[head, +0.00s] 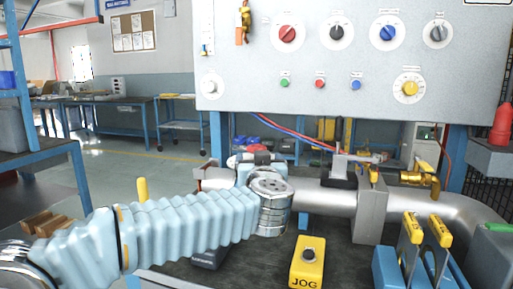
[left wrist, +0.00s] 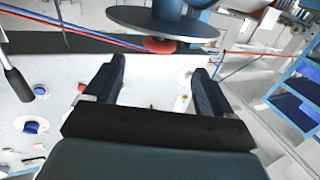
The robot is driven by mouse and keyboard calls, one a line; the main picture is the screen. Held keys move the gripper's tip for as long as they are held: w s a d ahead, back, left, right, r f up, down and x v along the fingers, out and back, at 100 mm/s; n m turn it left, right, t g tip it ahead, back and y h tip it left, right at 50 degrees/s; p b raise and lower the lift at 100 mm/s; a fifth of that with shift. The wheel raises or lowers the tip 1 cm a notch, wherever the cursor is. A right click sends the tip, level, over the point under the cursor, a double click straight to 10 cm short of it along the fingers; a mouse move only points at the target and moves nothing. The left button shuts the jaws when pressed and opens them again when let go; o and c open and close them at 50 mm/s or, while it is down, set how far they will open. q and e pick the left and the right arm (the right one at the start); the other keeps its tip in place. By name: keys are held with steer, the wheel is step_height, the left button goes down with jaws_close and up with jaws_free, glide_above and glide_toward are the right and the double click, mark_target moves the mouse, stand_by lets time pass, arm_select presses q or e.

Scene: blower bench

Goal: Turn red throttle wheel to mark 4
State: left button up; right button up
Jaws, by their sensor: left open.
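The red throttle wheel (left wrist: 160,45) shows in the left wrist view against a grey disc (left wrist: 140,22) on a blue body. In the head view, a bit of red (head: 250,148) behind my wrist looks like the same wheel, mostly hidden. Its marks cannot be read. My left gripper (left wrist: 159,65) is open, with its two dark fingers apart and pointing toward the wheel. The wheel lies just beyond the fingertips, roughly between them, with no contact visible. In the head view, my wrist covers the fingers. My right gripper is not in view.
A grey panel (head: 330,75) with coloured dials stands behind the bench. A grey pipe (head: 325,200) runs right from the valve, with a dark upright handle (head: 339,135) on it. A yellow JOG box (head: 307,262) and a blue stand with yellow-topped levers (head: 412,230) are in front.

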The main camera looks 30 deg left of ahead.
mark_target(256, 146)
arm_select(q)
steer(key=x, duration=1)
steer(key=shift+w+a, duration=0.2)
steer(key=shift+w, duration=0.1)
steer(key=shift+c, duration=0.5)
steer(key=c, duration=1)
